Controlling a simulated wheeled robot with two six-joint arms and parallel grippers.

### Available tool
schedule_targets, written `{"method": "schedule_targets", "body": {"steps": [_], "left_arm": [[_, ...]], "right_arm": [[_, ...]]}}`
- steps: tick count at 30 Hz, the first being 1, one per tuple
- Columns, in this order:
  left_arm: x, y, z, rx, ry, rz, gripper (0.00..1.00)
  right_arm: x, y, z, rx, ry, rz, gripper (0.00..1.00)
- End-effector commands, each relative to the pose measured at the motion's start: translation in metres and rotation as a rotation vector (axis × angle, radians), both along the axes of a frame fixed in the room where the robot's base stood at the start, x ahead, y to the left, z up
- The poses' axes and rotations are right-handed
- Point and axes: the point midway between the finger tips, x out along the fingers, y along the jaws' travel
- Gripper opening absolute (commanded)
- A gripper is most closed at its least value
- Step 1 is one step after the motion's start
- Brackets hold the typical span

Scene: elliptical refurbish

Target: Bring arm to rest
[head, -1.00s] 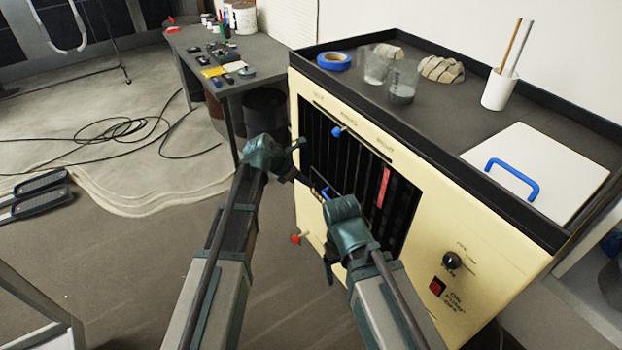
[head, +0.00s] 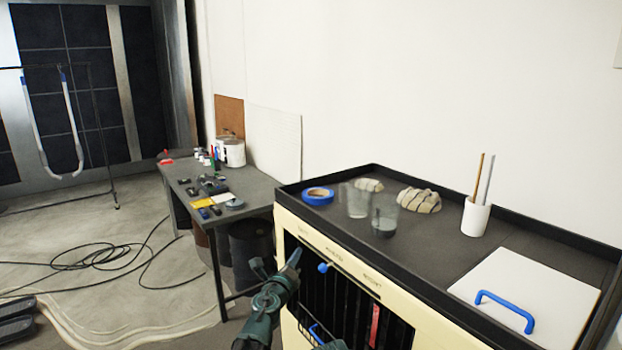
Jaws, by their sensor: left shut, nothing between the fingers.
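My left gripper (head: 293,262) is in the lower middle of the head view, in front of the upper left front of a cream cabinet (head: 437,325). Its fingers are shut with nothing between them, and they point up toward the cabinet's top edge. A blue knob (head: 324,267) on the slotted front is just to the right of the fingertips, apart from them as far as I can tell. Only a small part of my right arm shows at the bottom edge; the right gripper is out of view.
On the cabinet's black tray top (head: 420,250) are blue tape (head: 318,196), clear cups (head: 385,216), rocks (head: 420,200), a white holder (head: 475,218) and a white panel with a blue handle (head: 507,308). A cluttered table (head: 255,190) stands behind left. Cables (head: 100,255) lie on the floor.

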Motion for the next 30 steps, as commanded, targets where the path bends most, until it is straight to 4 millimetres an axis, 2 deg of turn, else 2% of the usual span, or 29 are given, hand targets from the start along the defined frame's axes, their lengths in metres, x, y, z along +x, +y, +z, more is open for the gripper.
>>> {"method": "schedule_targets", "body": {"steps": [2,5,8,9,11,12,16,18,21,28,30], "left_arm": [[-0.011,0.024,0.001,-0.218,0.035,0.155,0.0],[-0.027,0.056,-0.015,-0.488,0.11,0.359,0.0],[-0.053,0.081,-0.048,-0.736,0.215,0.568,0.0],[-0.067,0.087,-0.065,-0.83,0.267,0.654,0.0],[-0.092,0.092,-0.092,-0.958,0.352,0.785,0.0],[-0.11,0.093,-0.11,-1.034,0.414,0.875,0.0],[-0.178,0.081,-0.164,-1.22,0.63,1.157,0.0],[-0.211,0.069,-0.183,-1.275,0.735,1.282,0.0],[-0.254,0.053,-0.201,-1.313,0.866,1.432,0.0],[-0.342,0.017,-0.217,-1.297,1.132,1.719,0.0],[-0.342,0.016,-0.194,-1.297,1.138,1.729,0.0]], "right_arm": [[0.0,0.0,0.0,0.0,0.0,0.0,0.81],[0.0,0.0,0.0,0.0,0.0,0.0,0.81],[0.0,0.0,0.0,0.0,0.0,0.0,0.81],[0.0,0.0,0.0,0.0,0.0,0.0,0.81],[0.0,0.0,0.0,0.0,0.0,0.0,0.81],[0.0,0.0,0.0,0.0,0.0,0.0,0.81],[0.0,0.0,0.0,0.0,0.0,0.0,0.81],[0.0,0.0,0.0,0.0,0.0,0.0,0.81],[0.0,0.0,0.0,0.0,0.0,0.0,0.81],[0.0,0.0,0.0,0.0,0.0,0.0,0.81],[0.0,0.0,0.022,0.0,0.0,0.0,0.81]]}}
